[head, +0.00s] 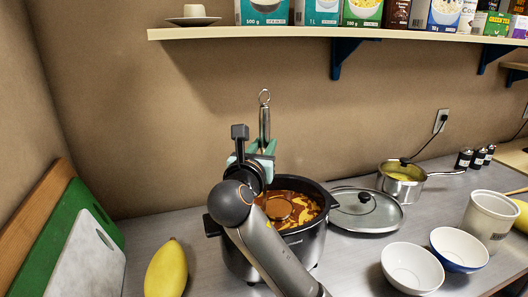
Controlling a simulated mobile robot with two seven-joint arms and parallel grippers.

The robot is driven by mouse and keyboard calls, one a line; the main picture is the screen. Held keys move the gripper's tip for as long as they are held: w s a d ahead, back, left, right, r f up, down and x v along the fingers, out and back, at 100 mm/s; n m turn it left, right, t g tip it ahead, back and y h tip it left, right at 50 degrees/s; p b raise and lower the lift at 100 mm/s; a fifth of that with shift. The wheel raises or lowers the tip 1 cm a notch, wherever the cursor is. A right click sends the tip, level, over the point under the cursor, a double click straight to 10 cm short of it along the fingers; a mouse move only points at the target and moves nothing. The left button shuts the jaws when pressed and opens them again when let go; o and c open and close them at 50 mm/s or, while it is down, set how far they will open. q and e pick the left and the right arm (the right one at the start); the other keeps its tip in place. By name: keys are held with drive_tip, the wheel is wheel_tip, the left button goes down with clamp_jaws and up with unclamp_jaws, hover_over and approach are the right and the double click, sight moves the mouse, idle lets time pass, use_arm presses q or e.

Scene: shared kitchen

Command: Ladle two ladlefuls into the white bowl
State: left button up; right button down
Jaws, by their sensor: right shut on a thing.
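A dark pot (322,229) with orange-brown soup (310,207) stands on the counter at the middle of the head view. My right gripper (262,152) is above the pot's back left side and is shut on the upright metal handle of a ladle (264,118). The round ladle bowl appears to be in the soup; my arm hides part of the handle and pot. A plain white bowl (412,268) stands on the counter at the lower right, apart from the gripper. Beside it is a white bowl with a blue outside (459,249). My left gripper is not in view.
A glass lid (367,210) lies right of the pot, with a small saucepan (402,184) behind it. A white canister (487,220) stands at the right. A yellow fruit (166,270) and cutting boards (85,255) are at the left. A shelf (300,33) hangs above.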

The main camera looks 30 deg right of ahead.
sight(264, 106)
drive_tip(key=shift+r, duration=5.15)
